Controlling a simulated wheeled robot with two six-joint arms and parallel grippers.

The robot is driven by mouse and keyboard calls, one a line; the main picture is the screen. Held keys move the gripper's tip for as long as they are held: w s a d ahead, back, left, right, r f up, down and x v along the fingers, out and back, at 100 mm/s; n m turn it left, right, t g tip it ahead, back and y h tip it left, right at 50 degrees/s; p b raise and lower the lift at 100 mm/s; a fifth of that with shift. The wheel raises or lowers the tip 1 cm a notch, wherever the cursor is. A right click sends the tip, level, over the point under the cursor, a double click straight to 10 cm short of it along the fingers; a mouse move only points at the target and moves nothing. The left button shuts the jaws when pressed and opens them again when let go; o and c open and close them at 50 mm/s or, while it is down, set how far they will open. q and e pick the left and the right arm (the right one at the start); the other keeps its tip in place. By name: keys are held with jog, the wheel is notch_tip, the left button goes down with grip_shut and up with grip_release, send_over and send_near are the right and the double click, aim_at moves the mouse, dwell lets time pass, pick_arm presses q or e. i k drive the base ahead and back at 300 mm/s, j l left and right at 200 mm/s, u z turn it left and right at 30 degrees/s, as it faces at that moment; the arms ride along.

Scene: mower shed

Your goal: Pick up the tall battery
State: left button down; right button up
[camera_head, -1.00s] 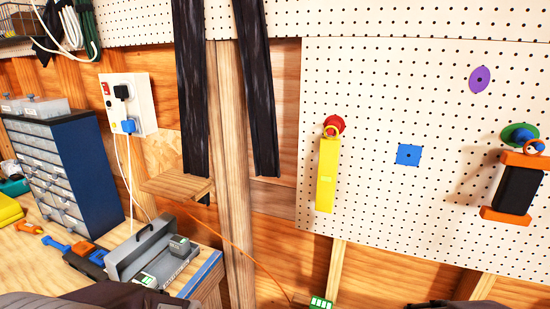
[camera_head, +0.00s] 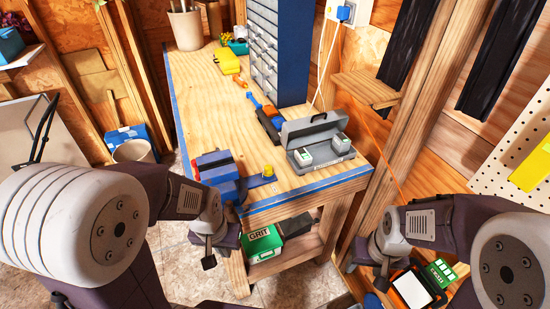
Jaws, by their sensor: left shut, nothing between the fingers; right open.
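The right one looks slightly taller, but I cannot tell for sure which is the tall battery. My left gripper (camera_head: 208,262) is shut and empty, in front of the bench near the blue vise. My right gripper (camera_head: 381,284) hangs low at the right, beside an orange-framed item; its fingers look small and partly hidden.
A blue vise (camera_head: 217,167) is on the bench's front edge. A blue and black tool (camera_head: 266,118) lies left of the charger. A green GRIT box (camera_head: 262,241) sits on the lower shelf. A green-topped item (camera_head: 443,271) is at lower right. The bench middle (camera_head: 215,105) is clear.

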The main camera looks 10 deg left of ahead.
aim_at(439, 270)
jog(key=z, duration=1.75)
